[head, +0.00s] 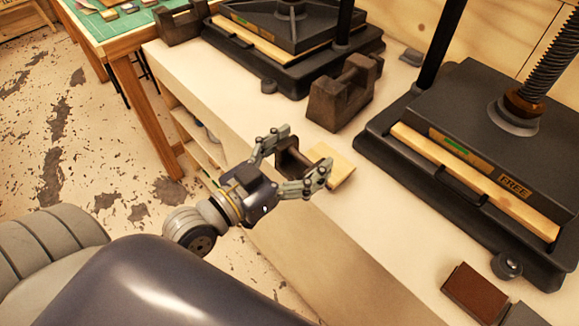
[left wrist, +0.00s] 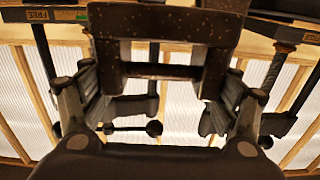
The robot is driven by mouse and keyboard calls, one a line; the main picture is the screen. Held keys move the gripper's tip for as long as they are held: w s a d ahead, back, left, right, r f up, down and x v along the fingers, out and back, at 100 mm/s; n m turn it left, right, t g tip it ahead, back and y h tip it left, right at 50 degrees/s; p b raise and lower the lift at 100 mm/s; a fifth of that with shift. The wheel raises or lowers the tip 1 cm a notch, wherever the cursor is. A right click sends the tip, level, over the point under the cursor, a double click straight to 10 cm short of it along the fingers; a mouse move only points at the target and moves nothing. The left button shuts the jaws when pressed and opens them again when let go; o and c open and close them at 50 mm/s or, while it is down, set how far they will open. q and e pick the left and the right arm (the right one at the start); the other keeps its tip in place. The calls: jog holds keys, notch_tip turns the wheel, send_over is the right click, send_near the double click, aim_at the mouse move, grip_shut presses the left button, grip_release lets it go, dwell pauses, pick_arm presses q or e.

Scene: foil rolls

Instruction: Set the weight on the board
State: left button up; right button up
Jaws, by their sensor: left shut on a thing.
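My left gripper (head: 304,152) is shut on a dark iron weight (head: 290,158), with one finger on each side of it. In the left wrist view the weight (left wrist: 170,22) fills the top middle, its handle bar (left wrist: 163,71) between the fingers (left wrist: 162,88). A pale wooden board (head: 340,168) lies on the bench just right of the held weight. The weight and a finger cover part of the board. I cannot tell whether the weight touches it. My right gripper is not in view.
A second iron weight (head: 343,92) stands on the bench (head: 395,205) behind the board. A black screw press (head: 470,110) marked FREE is at right, another press (head: 285,40) at the back. A brown block (head: 474,292) lies at front right. Bare bench lies in front of the board.

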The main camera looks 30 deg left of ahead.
pick_arm(q)
jog(key=shift+b+x, duration=0.7)
jog(key=shift+x, duration=0.35)
jog(key=w+f, duration=0.1)
jog(key=w, duration=0.1)
jog(key=w+d+f+p, duration=0.1)
jog(key=w, duration=0.2)
jog(key=w+f, duration=0.1)
jog(key=w, duration=0.1)
jog(key=shift+w+d+f, duration=0.3)
jog(key=shift+f, duration=0.2)
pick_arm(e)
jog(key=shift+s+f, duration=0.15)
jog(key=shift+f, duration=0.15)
pick_arm(q)
jog(key=shift+f, duration=0.1)
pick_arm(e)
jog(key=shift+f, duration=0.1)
pick_arm(q)
jog(key=o, duration=2.1)
jog(key=shift+f, duration=0.25)
jog(key=shift+c, duration=0.2)
jog(key=shift+r, duration=0.15)
